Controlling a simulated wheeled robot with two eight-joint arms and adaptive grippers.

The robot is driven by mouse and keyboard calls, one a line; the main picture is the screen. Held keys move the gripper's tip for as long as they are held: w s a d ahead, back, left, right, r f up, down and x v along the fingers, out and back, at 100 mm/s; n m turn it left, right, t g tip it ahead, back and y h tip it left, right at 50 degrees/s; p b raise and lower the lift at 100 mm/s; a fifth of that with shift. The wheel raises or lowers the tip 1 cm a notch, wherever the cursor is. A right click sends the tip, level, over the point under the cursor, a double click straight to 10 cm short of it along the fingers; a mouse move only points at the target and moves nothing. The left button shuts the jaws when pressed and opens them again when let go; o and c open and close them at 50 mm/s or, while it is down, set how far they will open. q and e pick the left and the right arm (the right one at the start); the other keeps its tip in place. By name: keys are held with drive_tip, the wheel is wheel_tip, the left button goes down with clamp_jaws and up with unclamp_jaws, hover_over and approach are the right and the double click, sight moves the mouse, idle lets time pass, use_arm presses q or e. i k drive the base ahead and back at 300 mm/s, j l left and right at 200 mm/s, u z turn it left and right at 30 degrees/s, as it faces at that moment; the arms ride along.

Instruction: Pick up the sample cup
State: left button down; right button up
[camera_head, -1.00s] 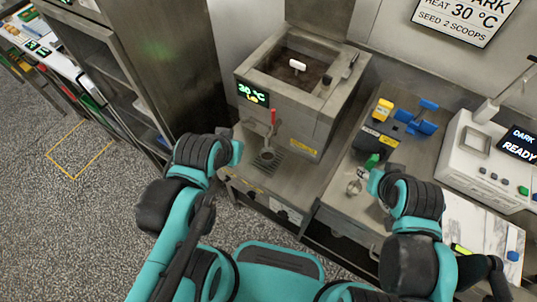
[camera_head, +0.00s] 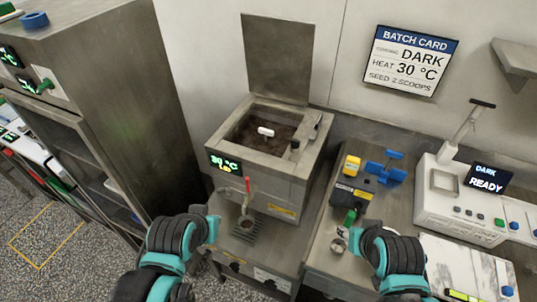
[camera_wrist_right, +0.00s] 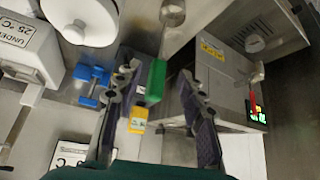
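A small round cup (camera_head: 246,222), which looks like the sample cup, stands on the drip grate under the red-handled tap. It also shows in the right wrist view (camera_wrist_right: 255,43). My left gripper (camera_head: 213,229) is just left of the grate, apart from the cup; its fingers are too small to read. My right gripper (camera_wrist_right: 158,75) is open, with a green-handled metal scoop (camera_wrist_right: 155,82) between its fingers in that view. I cannot see contact with the handle. In the head view the scoop's bowl (camera_head: 338,246) lies beside my right gripper (camera_head: 357,238).
The metal tank (camera_head: 265,170) with dark contents and a raised lid (camera_head: 278,60) stands behind the tap. A yellow block (camera_head: 352,165), a blue fixture (camera_head: 386,167) and a white console (camera_head: 470,195) reading READY are on the right. A tall steel cabinet (camera_head: 140,100) stands left.

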sight(246, 223)
drive_tip(key=k+j, duration=0.15)
drive_tip(key=j, duration=0.2)
drive_tip(key=k+j, duration=0.15)
drive_tip(key=j, duration=0.2)
drive_tip(key=k+j, duration=0.15)
drive_tip(key=j, duration=0.25)
drive_tip(key=k+j, duration=0.15)
drive_tip(key=j, duration=0.2)
drive_tip(key=k+j+z, duration=0.1)
drive_tip(key=j, duration=0.25)
drive_tip(key=k+j, duration=0.2)
drive_tip(key=j, duration=0.15)
drive_tip(key=i+l, duration=0.15)
drive_tip(key=l, duration=0.15)
